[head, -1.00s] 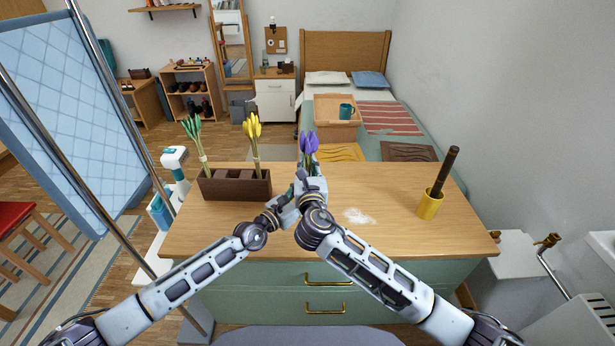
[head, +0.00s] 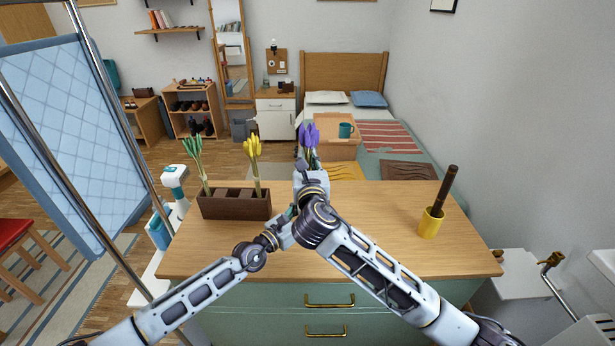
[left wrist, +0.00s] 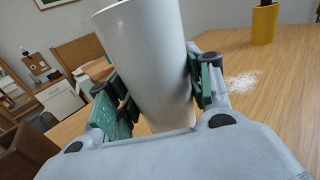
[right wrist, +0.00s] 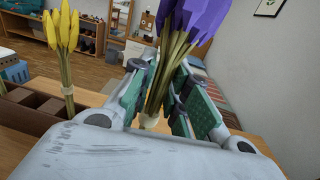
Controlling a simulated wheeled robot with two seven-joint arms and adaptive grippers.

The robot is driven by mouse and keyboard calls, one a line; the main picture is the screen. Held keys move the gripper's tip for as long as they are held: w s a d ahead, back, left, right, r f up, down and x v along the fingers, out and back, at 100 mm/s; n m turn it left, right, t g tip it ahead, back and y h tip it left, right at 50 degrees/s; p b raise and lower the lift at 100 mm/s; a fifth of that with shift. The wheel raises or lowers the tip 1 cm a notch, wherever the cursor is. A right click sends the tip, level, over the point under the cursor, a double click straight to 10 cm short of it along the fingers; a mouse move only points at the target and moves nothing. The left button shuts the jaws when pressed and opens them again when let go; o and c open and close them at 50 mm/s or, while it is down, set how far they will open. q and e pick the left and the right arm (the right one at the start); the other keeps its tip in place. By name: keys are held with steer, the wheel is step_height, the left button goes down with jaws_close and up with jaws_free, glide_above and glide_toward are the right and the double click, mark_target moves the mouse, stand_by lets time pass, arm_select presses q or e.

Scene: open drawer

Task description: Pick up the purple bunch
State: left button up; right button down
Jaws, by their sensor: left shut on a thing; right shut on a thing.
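The purple bunch (head: 309,135) is upright near the centre of the head view, its pale stems (right wrist: 172,70) between the green pads of my right gripper (right wrist: 158,92). That gripper (head: 310,168) is shut on the stems, with the purple heads above and a pale tie low on the stems. My left gripper (left wrist: 152,85) is shut on a smooth white cylinder (left wrist: 145,45), which is tilted in the left wrist view. In the head view the left gripper's fingers and the cylinder are mostly hidden behind my right wrist.
A brown compartment box (head: 235,206) holds the green bunch (head: 193,155) and yellow bunch (head: 253,160) on the left of the tabletop (head: 400,255). A yellow cup (head: 431,224) with a dark rod stands right. White powder (left wrist: 243,84) lies on the wood. The tabletop's right half is mostly clear.

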mark_target(308, 132)
step_height(308, 132, up, 10)
steer(key=shift+r, duration=0.1)
stand_by(0.4)
arm_select(q)
steer(key=o, duration=1.3)
steer(key=shift+a, duration=0.1)
steer(key=v, duration=1.1)
steer(key=shift+s+a, duration=0.25)
steer(key=shift+s, duration=0.05)
stand_by(0.3)
